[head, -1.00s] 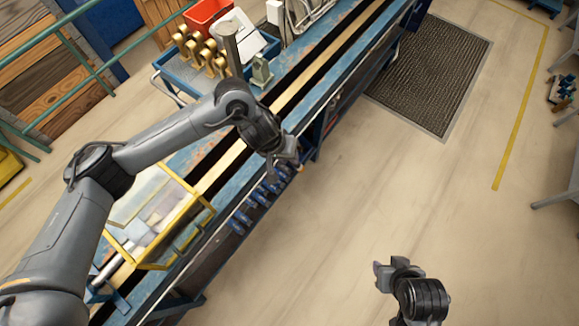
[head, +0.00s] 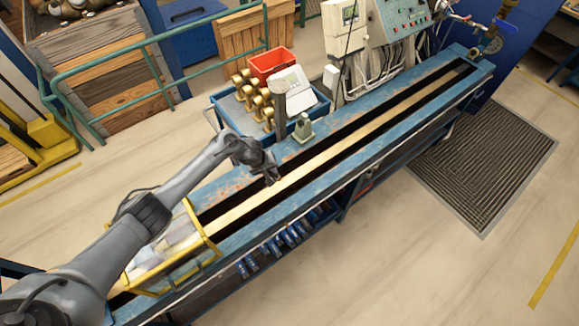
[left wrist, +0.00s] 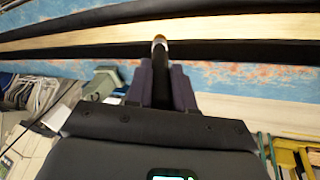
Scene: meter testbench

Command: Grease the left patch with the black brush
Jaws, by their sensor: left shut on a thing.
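My left gripper (head: 272,180) is over the blue bench, near its pale middle strip. In the left wrist view, the two fingers of my left gripper (left wrist: 161,80) are shut on a slim black thing, the black brush (left wrist: 160,62). Its pale, copper-coloured end points away from the gripper, in front of the pale strip (left wrist: 230,27). I cannot tell whether the brush touches the bench. No patch can be told for certain; rusty worn marks (left wrist: 245,78) show on the blue bench top. My right gripper is out of view.
A grey-green fixture (head: 303,128) and a grey post (head: 280,105) stand by the bench's back edge. Behind are a cart with brass parts (head: 258,100) and a red bin (head: 272,64). A yellow-framed box (head: 172,255) stands at the near left end. The bench's right half is mostly clear.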

